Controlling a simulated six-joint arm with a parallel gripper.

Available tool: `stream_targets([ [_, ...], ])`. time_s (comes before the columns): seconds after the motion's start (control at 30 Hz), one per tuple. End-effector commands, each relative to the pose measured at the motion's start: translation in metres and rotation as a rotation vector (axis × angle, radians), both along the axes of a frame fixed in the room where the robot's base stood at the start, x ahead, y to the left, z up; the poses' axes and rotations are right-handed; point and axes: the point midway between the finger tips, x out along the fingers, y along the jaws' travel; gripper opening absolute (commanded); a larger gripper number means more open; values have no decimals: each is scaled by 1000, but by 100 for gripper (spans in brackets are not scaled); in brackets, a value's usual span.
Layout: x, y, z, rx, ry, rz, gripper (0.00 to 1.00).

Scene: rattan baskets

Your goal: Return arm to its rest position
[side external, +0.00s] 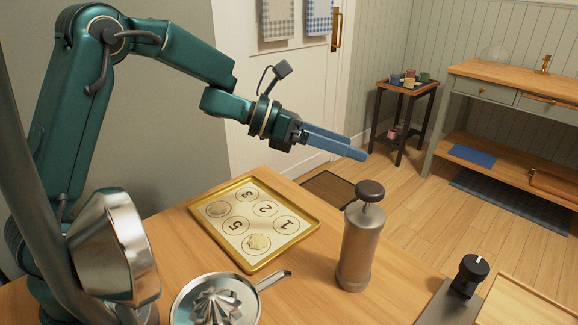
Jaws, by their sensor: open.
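My gripper (357,147) has long blue fingers and is raised in the air above the table, to the right of the tray. The fingers are open, seen nearly edge-on, with nothing visible between them. My green arm reaches out from the left side of the view, bent at the elbow, with the wrist tilted slightly downward. A small camera is mounted above the wrist.
A gold-rimmed tray (304,237) with numbered circles and pale pieces (257,243) lies below the gripper. A metal press (359,245) with a dark knob stands at right. A metal juicer (190,302) sits in front. A side table (404,87) stands beyond.

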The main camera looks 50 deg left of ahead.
Motion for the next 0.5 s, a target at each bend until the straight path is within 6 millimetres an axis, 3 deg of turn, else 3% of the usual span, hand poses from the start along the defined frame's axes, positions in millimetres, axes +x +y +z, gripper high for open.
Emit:
stream_targets([
  [0.03, 6, 7, 21, -86, 30, 148, 98],
  [0.1, 11, 23, 43, -244, 91, 369, 98],
  [0.23, -1, 57, 70, -594, 215, 752, 98],
  [0.37, -35, 86, 76, -997, 357, 1099, 98],
  [0.5, -92, 101, 59, -1458, 540, 1435, 98],
])
